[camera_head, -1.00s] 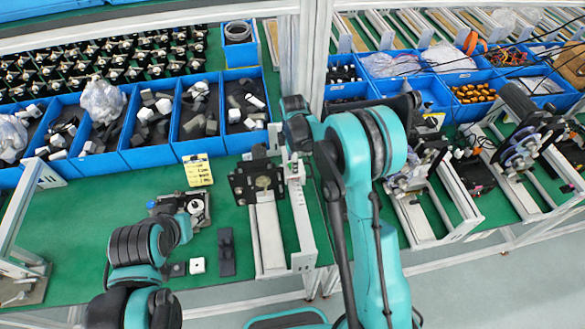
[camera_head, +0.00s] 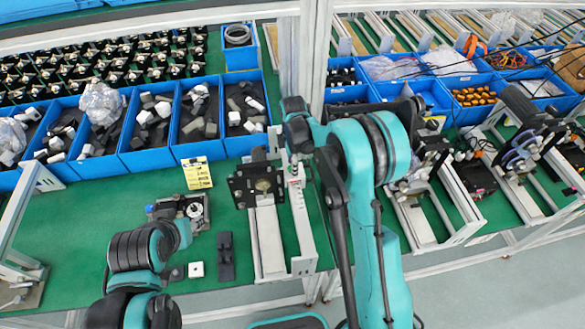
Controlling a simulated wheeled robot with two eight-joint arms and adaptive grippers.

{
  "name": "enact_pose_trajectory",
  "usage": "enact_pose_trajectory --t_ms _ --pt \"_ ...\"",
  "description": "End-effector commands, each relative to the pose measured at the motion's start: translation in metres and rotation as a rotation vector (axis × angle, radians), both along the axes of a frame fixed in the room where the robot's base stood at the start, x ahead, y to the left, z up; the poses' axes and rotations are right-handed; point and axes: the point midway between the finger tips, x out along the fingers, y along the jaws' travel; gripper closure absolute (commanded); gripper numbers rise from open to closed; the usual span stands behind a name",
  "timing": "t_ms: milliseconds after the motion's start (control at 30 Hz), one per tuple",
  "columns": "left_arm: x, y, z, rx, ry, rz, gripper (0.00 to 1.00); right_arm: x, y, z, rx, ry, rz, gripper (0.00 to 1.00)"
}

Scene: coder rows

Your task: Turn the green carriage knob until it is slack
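A black square carriage plate (camera_head: 255,185) with a round dark centre stands upright on a pale rail fixture (camera_head: 268,240) on the green bench. I cannot make out a green knob on it. My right arm comes up from the lower right, and its dark wrist is just right of the carriage, near the upright post. The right gripper's fingers are hidden or too small to tell. My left arm comes in at lower left and ends beside a grey metal device (camera_head: 180,210). I cannot pick out the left gripper's fingers there.
Blue bins (camera_head: 200,125) of grey, white and black parts line the back. A yellow card (camera_head: 197,172), a black block (camera_head: 226,256) and a white block (camera_head: 196,270) lie left of the rail. A frame post (camera_head: 314,60) rises behind. More rail fixtures stand at right.

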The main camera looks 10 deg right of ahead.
Motion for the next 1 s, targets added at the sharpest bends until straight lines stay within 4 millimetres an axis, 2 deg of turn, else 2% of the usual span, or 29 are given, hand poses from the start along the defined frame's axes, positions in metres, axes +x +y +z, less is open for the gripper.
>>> enact_pose_trajectory --t_ms 133,300,433,533,900,1000 --pt "0.000 0.000 0.000 0.000 0.000 0.000 0.60 0.000 0.000 0.000 0.000 0.000 0.000 0.57" --pt "0.000 0.000 0.000 0.000 0.000 0.000 0.60 0.000 0.000 0.000 0.000 0.000 0.000 1.00" --pt "0.000 0.000 0.000 0.000 0.000 0.000 0.60 0.000 0.000 0.000 0.000 0.000 0.008 1.00" --pt "0.000 0.000 -0.006 0.000 0.000 0.000 0.60 0.000 0.000 -0.002 0.000 0.000 0.092 1.00" --pt "0.000 0.000 -0.033 0.000 0.000 0.000 0.60 0.000 0.000 -0.001 0.000 0.000 0.716 1.00" --pt "0.000 0.000 -0.036 0.000 0.000 0.000 0.60 0.000 0.000 0.000 0.000 0.000 0.838 1.00"
